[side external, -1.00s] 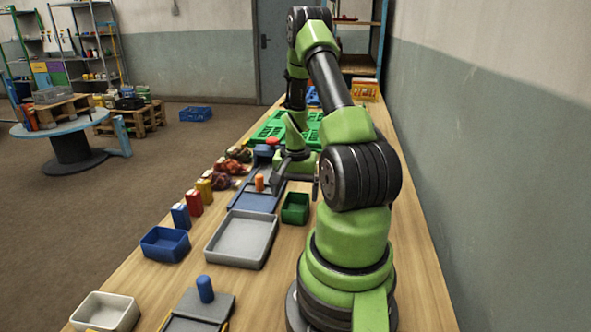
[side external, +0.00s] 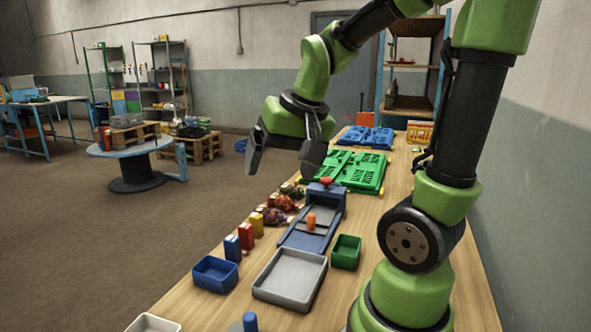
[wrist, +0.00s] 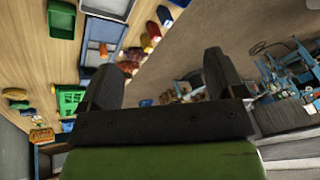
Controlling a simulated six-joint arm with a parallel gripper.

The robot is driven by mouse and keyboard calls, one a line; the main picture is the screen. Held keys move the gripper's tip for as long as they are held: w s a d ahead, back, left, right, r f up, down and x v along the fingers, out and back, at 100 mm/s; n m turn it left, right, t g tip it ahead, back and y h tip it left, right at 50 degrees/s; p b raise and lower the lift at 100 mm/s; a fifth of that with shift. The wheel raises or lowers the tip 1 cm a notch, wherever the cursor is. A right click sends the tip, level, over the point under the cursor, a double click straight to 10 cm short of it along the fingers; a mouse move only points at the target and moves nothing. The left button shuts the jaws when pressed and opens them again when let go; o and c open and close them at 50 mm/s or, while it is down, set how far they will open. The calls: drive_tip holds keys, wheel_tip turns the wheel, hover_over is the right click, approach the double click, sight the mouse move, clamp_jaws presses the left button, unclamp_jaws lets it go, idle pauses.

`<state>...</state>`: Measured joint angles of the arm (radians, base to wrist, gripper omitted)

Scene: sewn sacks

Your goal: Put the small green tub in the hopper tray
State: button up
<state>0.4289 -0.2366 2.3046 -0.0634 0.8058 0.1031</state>
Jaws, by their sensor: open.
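The small green tub (side external: 346,252) stands on the wooden table, right of the large grey tray (side external: 290,278). It looks empty. The tub also shows at the upper left of the wrist view (wrist: 61,18). The grey tray is shallow, with no contents visible; I cannot tell for certain that it is the hopper tray. My gripper (side external: 285,152) is raised well above the table's far left side, apart from the tub. Its fingers (wrist: 163,78) are spread open with nothing between them.
Behind the grey tray is a blue-framed station (side external: 312,222) with an orange cylinder. A blue bin (side external: 215,274), upright packets and small net sacks line the left table edge. Green crates (side external: 345,171) lie farther back. Open floor is left of the table.

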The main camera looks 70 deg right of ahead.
drive_tip(key=s+a+r+n+t+y, duration=0.2)
drive_tip(key=s+a+n, duration=0.3)
drive_tip(key=a, duration=0.4)
drive_tip(key=shift+s+a+r+y, duration=0.15)
drive_tip(key=shift+a+r+y, duration=0.2)
drive_tip(key=shift+r, duration=0.25)
drive_tip(key=shift+s+a+n+t, duration=0.3)
drive_tip(key=shift+s, duration=0.05)
drive_tip(key=shift+c, duration=1.1)
